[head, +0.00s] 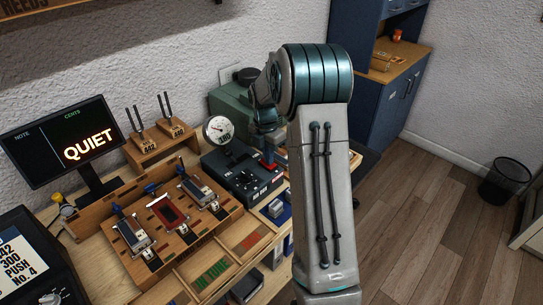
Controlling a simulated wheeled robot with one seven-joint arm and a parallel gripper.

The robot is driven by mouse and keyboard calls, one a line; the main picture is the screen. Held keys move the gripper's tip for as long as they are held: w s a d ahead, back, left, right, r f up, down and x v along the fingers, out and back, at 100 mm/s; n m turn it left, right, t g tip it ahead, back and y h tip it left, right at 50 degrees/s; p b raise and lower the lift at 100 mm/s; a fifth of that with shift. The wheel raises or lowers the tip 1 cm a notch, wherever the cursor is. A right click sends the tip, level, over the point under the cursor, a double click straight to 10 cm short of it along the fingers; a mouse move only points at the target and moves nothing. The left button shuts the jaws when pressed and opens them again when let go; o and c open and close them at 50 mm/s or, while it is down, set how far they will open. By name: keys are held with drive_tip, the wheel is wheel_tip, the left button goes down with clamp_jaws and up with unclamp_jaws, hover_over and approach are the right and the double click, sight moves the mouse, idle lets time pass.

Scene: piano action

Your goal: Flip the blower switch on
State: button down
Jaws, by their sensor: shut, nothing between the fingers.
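A dark blue blower box (238,182) with black knobs stands on the bench, with a round white gauge (219,129) above its back left. A red part (268,163), which looks like the blower switch, sits at the box's right end; I cannot tell its position. My gripper (268,145) points down just above the red part, small and partly lost against dark shapes. It is shut and empty. I cannot tell whether it touches the red part. My arm stands in front and hides what lies right of the box.
A wooden fixture (165,215) with several reed pieces lies left of the box. Tuning forks (164,118) stand behind it, near a monitor (62,143) reading QUIET. A green case (232,103) stands behind the box. The floor (430,215) at right is open, with a black bin (505,182).

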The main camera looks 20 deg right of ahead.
sight(271, 167)
drive_tip(key=shift+w+r, duration=0.1)
drive_tip(key=shift+w, duration=0.05)
drive_tip(key=shift+r+p, duration=0.3)
wheel_tip(271, 167, up, 13)
drive_tip(key=s+p, duration=0.1)
drive_tip(key=shift+s+d+r, duration=0.15)
drive_tip(key=shift+s+d, duration=0.15)
idle(0.5)
drive_tip(key=s+a+r+m+t, duration=0.1)
drive_tip(key=s+a+r+m, duration=0.1)
drive_tip(key=s+a+m, duration=0.4)
drive_tip(key=s+a+r+m+t, duration=0.1)
drive_tip(key=s+a+r+m, duration=0.2)
drive_tip(key=s+m, duration=0.4)
drive_tip(key=s+a+f+m+t, duration=0.1)
drive_tip(key=s+a+m, duration=0.1)
drive_tip(key=s+m, duration=0.2)
drive_tip(key=s+a+f+m+t, duration=0.1)
drive_tip(key=s+a+f+m, duration=0.1)
drive_tip(key=s+m, duration=0.3)
drive_tip(key=s, duration=0.4)
drive_tip(key=shift+s+f, duration=0.2)
drive_tip(key=shift+f, duration=0.1)
